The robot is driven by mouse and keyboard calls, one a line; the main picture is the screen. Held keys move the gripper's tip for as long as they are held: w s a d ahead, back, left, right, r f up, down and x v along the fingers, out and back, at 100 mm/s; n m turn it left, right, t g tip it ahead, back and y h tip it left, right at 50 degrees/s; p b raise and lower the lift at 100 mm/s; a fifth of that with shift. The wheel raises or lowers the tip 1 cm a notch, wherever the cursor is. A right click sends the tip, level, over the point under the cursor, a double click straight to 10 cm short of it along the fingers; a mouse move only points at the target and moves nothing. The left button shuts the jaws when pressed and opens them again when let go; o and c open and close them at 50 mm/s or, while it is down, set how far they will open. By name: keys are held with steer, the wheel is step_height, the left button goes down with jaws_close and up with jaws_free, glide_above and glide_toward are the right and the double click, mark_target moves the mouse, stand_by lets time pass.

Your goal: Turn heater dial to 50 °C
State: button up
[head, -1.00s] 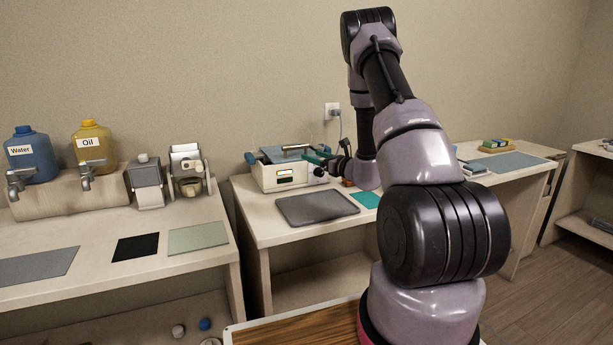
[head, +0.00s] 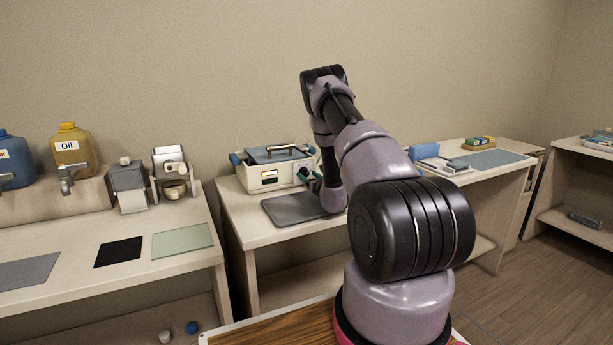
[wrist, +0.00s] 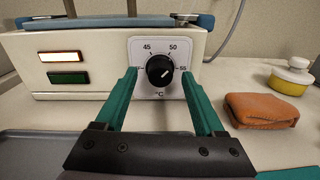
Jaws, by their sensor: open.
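The heater is a cream box (head: 262,179) with a blue-grey lid on the middle bench in the head view. Its front panel fills the upper part of the wrist view (wrist: 30,62). The black dial (wrist: 159,70) sits on a white plate marked 45, 50 and 55 with °C below. The dial's white mark slants to the upper right; its exact reading is hard to tell. My gripper (wrist: 159,75) is open, its green fingers left and right of the dial with visible gaps. The right finger is close beside the 55 mark. Contact with the panel cannot be told.
A lit indicator (wrist: 57,57) and a dark green one (wrist: 68,78) are left of the dial. A folded brown cloth (wrist: 262,109) and a yellow-white lidded pot (wrist: 290,78) lie to the right. A dark grey mat (head: 296,209) lies before the heater.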

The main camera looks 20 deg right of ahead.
steer(key=shift+w, duration=0.85)
jaws_close()
steer(key=shift+n, duration=1.3)
jaws_free()
steer(key=shift+s, duration=0.1)
steer(key=s, duration=1)
steer(key=shift+s, duration=0.35)
